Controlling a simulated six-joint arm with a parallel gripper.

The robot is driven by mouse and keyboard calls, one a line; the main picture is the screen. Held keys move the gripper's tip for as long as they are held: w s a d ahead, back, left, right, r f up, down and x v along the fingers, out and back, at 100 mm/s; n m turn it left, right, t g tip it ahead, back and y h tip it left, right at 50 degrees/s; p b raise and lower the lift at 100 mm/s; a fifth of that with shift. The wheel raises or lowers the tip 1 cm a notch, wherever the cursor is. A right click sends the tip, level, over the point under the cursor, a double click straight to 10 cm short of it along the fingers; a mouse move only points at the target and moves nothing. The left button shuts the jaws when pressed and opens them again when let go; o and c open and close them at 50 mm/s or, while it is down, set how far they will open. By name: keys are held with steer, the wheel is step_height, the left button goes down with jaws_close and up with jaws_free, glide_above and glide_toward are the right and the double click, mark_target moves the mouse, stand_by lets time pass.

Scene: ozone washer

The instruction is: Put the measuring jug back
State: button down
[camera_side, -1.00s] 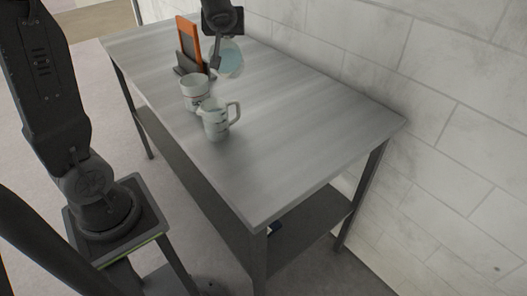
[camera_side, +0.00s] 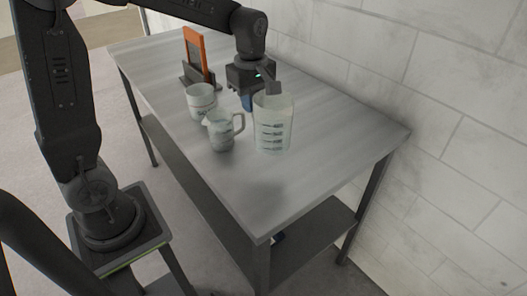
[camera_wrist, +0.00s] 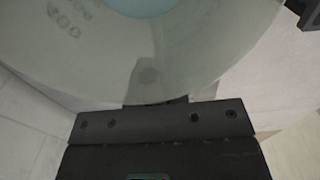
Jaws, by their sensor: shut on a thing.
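The measuring jug (camera_side: 273,130) is a clear vessel with dark graduation marks. In the side view it is roughly upright at the right of the cups. My gripper (camera_side: 268,88) is shut on the jug's upper rim from behind. A soft dark shadow on the table in front suggests the jug is held above the top. In the wrist view the jug's pale, see-through wall (camera_wrist: 100,60) fills the upper part, and the gripper (camera_wrist: 155,100) meets its edge. The fingertips are partly hidden.
A grey table (camera_side: 300,195) stands against a white brick wall. A pale pitcher with a handle (camera_side: 221,132) stands just left of the jug, with a white cup (camera_side: 200,102) behind it. An orange-framed panel (camera_side: 194,50) stands in a dark holder. The table's front right is clear.

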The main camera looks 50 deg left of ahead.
step_height(320, 180, down, 8)
steer(key=shift+f, duration=0.15)
stand_by(0.3)
steer(key=shift+f, duration=0.1)
steer(key=c, duration=1.2)
jaws_free()
steer(key=shift+o, duration=0.2)
